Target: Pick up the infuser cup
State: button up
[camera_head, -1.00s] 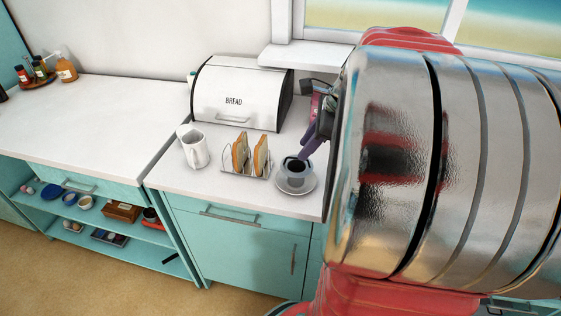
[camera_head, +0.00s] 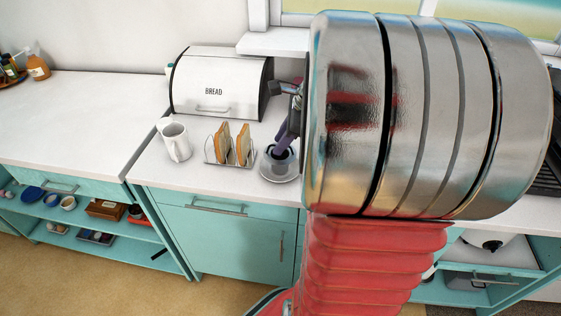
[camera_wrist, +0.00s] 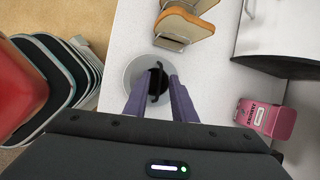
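The fingers and the steep angle hide most of the cup there. I cannot tell whether the fingers touch it.
A toast rack (camera_head: 214,160) with bread slices stands just left of the saucer, with a white mug (camera_head: 178,148) beyond it. The white bread bin (camera_head: 215,85) is behind. A pink packet (camera_wrist: 265,118) shows near the bread bin in the wrist view.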

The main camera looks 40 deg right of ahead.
aim_at(282, 155)
grip_shut()
dwell(0.4)
jog(key=shift+r, duration=0.1)
notch_tip(282, 155, up, 10)
dwell(0.6)
jog(key=shift+s, duration=0.1)
dwell(0.6)
